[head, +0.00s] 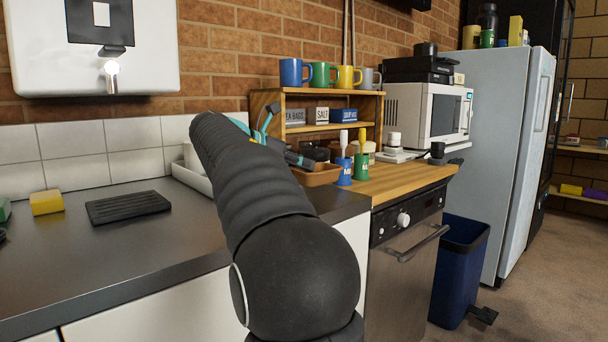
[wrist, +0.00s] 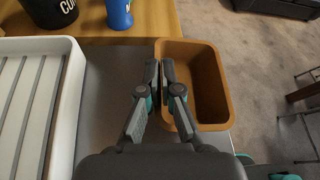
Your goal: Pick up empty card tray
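The card tray (wrist: 205,58) is an orange-brown, open rectangular box. It looks empty in the wrist view. In the head view the tray (head: 322,178) is partly hidden behind my arm, near the wooden counter's left end. My gripper (wrist: 162,68) is at the tray's left wall in the wrist view. One finger is outside the wall and the other is inside, close together with the thin wall between them. The gripper looks shut on that wall. In the head view the gripper (head: 300,160) is small and partly hidden. I cannot tell whether the tray touches the counter.
A white ribbed drainer tray (wrist: 66,105) lies left of my gripper. A blue cup (wrist: 119,13) and a dark cup (wrist: 48,12) stand beyond it. A wooden shelf with mugs (head: 264,100) and a microwave (head: 425,112) stand behind. A blue bin (head: 458,270) is on the floor.

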